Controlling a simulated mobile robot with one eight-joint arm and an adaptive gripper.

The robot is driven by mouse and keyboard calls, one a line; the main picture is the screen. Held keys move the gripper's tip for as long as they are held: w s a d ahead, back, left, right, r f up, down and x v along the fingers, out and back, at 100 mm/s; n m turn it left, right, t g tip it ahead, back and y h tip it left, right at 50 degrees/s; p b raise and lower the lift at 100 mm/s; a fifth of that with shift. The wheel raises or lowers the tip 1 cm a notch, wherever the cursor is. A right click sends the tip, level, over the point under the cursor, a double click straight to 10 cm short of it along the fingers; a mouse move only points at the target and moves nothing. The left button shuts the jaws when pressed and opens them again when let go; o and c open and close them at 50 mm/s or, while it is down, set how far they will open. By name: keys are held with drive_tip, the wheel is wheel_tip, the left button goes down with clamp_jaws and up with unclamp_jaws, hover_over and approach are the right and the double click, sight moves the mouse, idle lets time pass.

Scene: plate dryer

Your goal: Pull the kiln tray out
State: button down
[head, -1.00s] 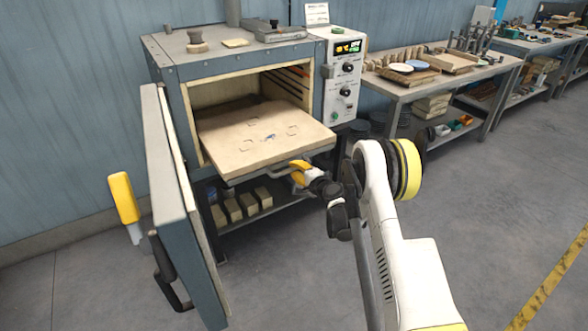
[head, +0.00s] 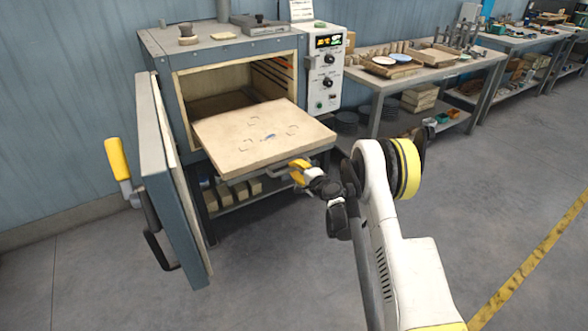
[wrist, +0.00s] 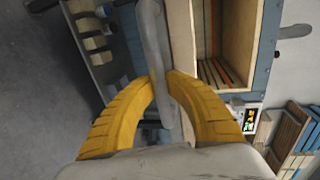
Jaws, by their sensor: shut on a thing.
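A metal handle bar sits at the tray's front edge. It shows in the wrist view as a grey bar (wrist: 155,50). My gripper (head: 298,168) has yellow fingers and is shut on this handle at the tray's front right. In the wrist view the two yellow fingers (wrist: 158,78) close around the bar. The exact finger contact is partly hidden.
The kiln door (head: 172,180) stands open on the left, with a black handle low on it. A shelf with several pale blocks (head: 240,190) is under the kiln. A workbench (head: 440,78) stands to the right. The floor in front is clear.

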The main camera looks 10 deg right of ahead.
drive_tip(key=c, duration=1.4)
unclamp_jaws()
drive_tip(key=v, duration=1.2)
